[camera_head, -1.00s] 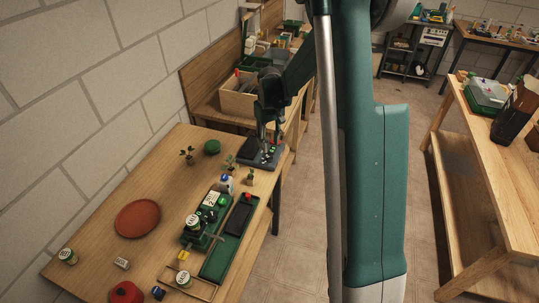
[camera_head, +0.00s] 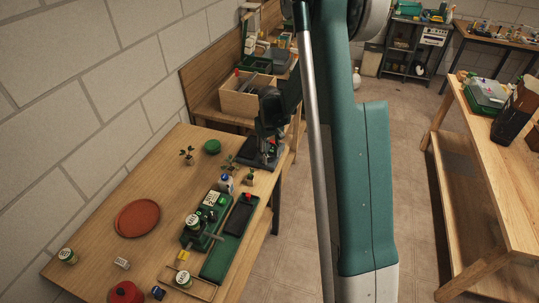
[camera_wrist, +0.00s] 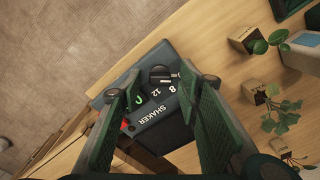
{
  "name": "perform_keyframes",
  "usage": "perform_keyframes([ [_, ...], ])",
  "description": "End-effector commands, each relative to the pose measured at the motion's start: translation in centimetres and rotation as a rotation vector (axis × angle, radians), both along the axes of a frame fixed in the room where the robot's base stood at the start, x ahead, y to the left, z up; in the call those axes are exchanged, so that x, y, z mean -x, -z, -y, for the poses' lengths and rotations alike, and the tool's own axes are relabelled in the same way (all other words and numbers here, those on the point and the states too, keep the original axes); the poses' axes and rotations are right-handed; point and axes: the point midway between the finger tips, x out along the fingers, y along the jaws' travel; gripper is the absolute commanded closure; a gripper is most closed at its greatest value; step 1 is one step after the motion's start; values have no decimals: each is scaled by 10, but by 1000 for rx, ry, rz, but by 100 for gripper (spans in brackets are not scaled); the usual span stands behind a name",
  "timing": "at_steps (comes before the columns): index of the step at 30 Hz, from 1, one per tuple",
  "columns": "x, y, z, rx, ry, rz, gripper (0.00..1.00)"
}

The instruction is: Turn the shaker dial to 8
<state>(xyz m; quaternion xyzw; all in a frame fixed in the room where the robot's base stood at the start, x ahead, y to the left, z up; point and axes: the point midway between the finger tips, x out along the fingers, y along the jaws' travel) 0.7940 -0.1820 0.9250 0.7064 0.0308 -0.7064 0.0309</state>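The shaker (camera_wrist: 150,118) is a dark grey unit at the far right end of the bench in the head view (camera_head: 250,161). Its front panel reads SHAKER and shows a black dial (camera_wrist: 160,74), the numbers 8 and 12, a small green-lit display (camera_wrist: 140,99) and a red part. I cannot read where the dial points. My gripper (camera_wrist: 162,72) is open above the shaker, its two green ribbed fingers on either side of the dial with gaps to it. It also shows over the shaker in the head view, where its fingers are hard to make out.
Seedlings in small brown pots (camera_wrist: 255,92) stand close to the right of the shaker in the wrist view. A green tray (camera_head: 216,267), a terracotta saucer (camera_head: 137,218) and labelled jars (camera_head: 67,256) are along the bench. A wooden crate (camera_head: 237,103) stands behind the shaker.

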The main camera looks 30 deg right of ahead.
Motion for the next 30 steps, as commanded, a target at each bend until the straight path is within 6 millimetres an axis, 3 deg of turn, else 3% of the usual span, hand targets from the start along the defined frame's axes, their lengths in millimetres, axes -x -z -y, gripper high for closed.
perform_keyframes([
  [9,0,1,0,0,0,0,66],
  [15,0,1,0,0,0,0,92],
  [30,0,2,0,0,67,0,93],
])
